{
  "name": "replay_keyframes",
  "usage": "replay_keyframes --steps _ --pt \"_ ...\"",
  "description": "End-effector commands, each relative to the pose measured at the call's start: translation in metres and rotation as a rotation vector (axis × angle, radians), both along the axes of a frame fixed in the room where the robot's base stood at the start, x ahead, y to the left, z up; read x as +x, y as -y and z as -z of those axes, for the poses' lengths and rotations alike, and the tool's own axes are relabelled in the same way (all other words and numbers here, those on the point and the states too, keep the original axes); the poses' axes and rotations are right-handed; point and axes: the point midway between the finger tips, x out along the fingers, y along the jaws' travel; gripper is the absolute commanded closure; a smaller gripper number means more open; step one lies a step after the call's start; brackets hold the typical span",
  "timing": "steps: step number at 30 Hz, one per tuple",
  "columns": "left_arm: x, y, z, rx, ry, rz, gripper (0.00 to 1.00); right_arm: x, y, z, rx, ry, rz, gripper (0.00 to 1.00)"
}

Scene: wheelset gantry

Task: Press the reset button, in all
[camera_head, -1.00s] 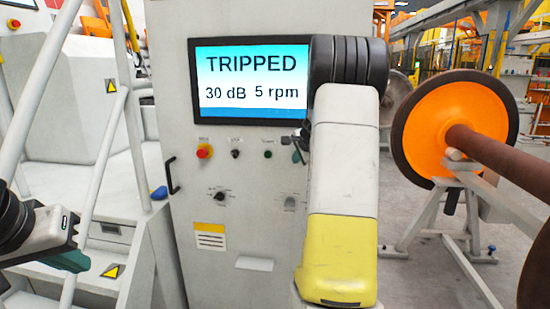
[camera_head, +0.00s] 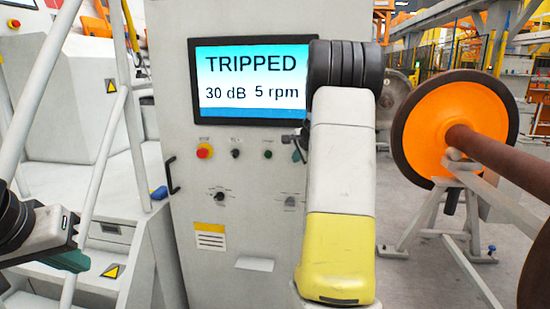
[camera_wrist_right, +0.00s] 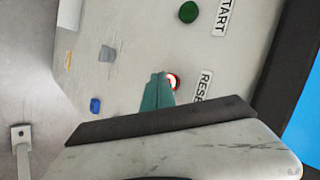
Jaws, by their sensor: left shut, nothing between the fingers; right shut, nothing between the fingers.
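The reset button (camera_wrist_right: 173,80) shows in the right wrist view as a lit red and white round button beside a partly covered label starting "RESE". My right gripper (camera_wrist_right: 155,90) is shut and empty, its teal fingertips overlapping the button's edge in that view; I cannot tell whether they touch it. In the head view, only a bit of the right gripper (camera_head: 297,156) shows beside my forearm, and the reset button is hidden there. The screen (camera_head: 252,82) reads "TRIPPED", "30 dB", "5 rpm". My left gripper (camera_head: 72,255) is shut and empty at the lower left, away from the panel.
A green start button (camera_wrist_right: 188,12) sits near the reset button. The cabinet also carries a red emergency-type button (camera_head: 204,151), several knobs and a black handle (camera_head: 171,176). A stair railing (camera_head: 95,190) stands left; an orange wheel (camera_head: 452,125) with its axle stands right.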

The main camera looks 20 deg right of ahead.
Motion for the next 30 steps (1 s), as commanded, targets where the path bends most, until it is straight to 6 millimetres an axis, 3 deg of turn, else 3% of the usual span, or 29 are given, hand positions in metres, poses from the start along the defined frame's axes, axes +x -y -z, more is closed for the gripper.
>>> replay_keyframes --steps 19,30 --pt "0.0 0.0 0.0 0.0 0.0 0.0 1.0 0.003 0.002 0.0 0.0 0.0 0.001 1.0" --pt "0.0 0.0 0.0 0.0 0.0 0.0 1.0 -0.011 -0.006 0.0 0.001 0.0 0.002 1.0"
